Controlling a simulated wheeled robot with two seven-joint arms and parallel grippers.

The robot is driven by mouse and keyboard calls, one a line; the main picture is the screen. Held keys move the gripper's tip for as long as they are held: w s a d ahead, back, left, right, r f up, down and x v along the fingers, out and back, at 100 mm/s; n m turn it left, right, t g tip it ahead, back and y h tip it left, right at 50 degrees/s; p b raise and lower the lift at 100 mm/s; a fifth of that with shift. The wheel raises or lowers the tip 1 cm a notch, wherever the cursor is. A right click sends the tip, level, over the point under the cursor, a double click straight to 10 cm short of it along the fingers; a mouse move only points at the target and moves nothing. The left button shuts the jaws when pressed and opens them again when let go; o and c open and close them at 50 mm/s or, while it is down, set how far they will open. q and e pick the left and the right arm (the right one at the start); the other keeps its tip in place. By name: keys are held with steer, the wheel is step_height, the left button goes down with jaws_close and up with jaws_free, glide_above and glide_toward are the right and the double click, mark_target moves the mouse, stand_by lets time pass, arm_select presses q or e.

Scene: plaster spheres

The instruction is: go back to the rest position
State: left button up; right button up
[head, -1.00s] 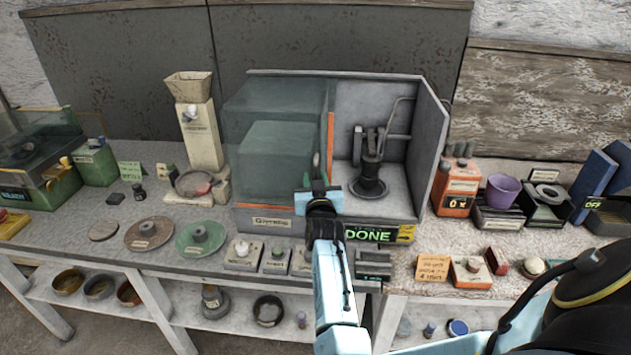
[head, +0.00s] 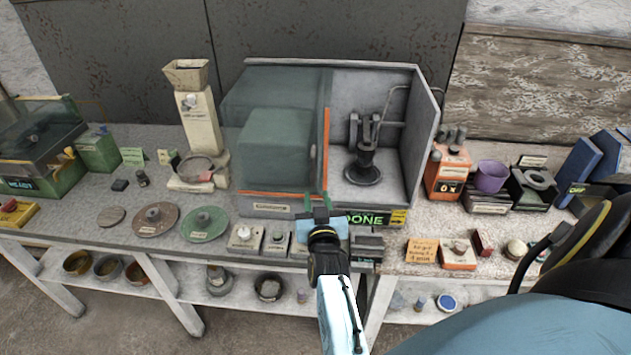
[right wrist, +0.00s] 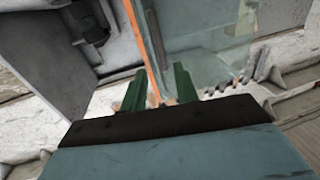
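My right gripper (head: 317,201) is in the middle of the head view, in front of the cabinet (head: 265,207) that has a green-tinted clear cover and an orange edge. The gripper looks apart from the cabinet, though the exact gap is hard to judge. My left gripper is not in view.
A dark press (head: 363,165) stands in the cabinet's open right half, above a lit DONE sign (head: 369,219). Small button boxes (head: 245,237) line the bench's front edge. An orange box (head: 448,175) and a purple cup (head: 491,176) stand at right. Bowls (head: 108,267) sit on the lower shelf.

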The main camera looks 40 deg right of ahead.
steer(key=shift+s+a, duration=0.2)
steer(key=shift+s, duration=0.1)
stand_by(0.4)
steer(key=s+a+f+n+g+y+b, duration=0.25)
steer(key=a+f, duration=0.25)
steer(key=f, duration=0.7)
steer(key=s+a+f+n+g+y+b, duration=0.1)
steer(key=s+a+f+y+b, duration=0.25)
steer(key=f, duration=0.85)
steer(key=s+a+f+n+g+y+b, duration=0.1)
steer(key=s+a+f+n+y+b, duration=0.25)
steer(key=f, duration=0.85)
steer(key=s+a+f+g+b, duration=0.3)
steer(key=s+f+g+b, duration=0.25)
steer(key=s+f, duration=1.25)
steer(key=s+d+f+n+g+b, duration=0.1)
steer(key=s+f+g, duration=0.1)
steer(key=s, duration=0.6)
steer(key=s+d+f+g+b, duration=0.1)
steer(key=s+f, duration=0.3)
steer(key=s, duration=0.5)
steer(key=shift+d+n+g, duration=0.4)
steer(key=shift+d+g, duration=0.2)
steer(key=shift+d, duration=0.2)
